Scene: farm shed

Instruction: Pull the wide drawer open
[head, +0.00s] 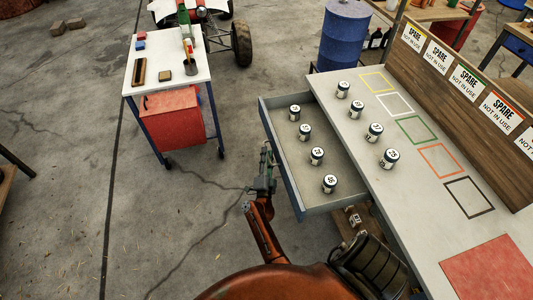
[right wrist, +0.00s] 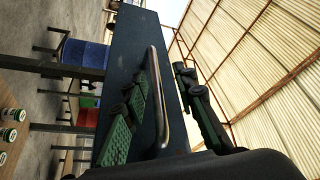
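The wide drawer (head: 346,198) stands pulled out from the left side of the grey workbench (head: 440,215). Its blue front faces left, and a row of several numbered jars (head: 317,155) stands upright inside. My right gripper (head: 264,172) is at the outside of the drawer front. In the right wrist view the metal bar handle (right wrist: 158,90) runs between its two green-padded fingers (right wrist: 170,95). The fingers are apart, with a gap visible on the side of the right-hand finger. My left gripper is not in view.
Several more jars (head: 374,132) stand on the bench beside coloured outline squares (head: 417,130). A white-topped cart (head: 165,60) with a red cabinet stands at the left. A blue barrel (head: 343,38) stands behind the drawer.

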